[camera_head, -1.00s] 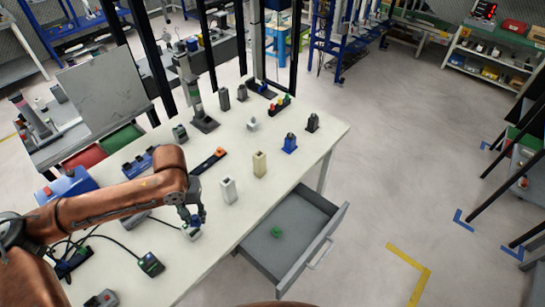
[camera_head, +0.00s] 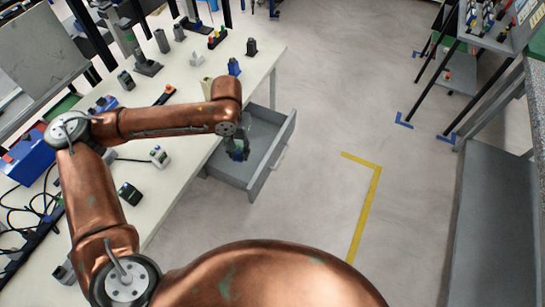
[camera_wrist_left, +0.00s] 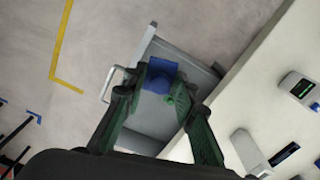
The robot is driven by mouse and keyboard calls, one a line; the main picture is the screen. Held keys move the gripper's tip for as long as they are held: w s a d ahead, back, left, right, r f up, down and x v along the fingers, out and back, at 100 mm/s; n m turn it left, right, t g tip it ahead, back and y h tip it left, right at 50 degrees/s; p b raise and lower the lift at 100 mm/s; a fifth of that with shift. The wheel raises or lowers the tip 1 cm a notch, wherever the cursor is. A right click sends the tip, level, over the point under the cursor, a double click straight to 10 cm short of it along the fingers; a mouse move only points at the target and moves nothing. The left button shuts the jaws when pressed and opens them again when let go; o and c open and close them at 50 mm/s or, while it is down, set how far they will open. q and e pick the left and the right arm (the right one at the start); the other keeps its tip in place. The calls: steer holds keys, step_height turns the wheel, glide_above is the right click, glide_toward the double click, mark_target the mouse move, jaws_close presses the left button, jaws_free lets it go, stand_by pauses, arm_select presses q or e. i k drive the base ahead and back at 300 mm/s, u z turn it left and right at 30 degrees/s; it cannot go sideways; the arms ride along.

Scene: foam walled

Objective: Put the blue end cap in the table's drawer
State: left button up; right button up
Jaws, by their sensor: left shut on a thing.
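My left gripper (camera_head: 240,150) is over the open grey drawer (camera_head: 277,147) of the table. In the left wrist view, its green-padded fingers (camera_wrist_left: 160,88) are shut on the blue end cap (camera_wrist_left: 160,71). A small green part (camera_wrist_left: 170,100) shows beside the cap. My right gripper is out of view.
The white table (camera_head: 180,118) holds several blocks and devices, including a blue block (camera_head: 234,66) near its right edge and a grey-white device (camera_head: 160,156). The drawer sticks out from the table's right side. Open floor (camera_head: 325,110) lies right of it, with yellow tape (camera_head: 368,200).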

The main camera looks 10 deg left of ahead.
mark_target(253, 140)
steer(key=z, duration=0.55)
steer(key=i, duration=0.9)
steer(key=u, duration=0.3)
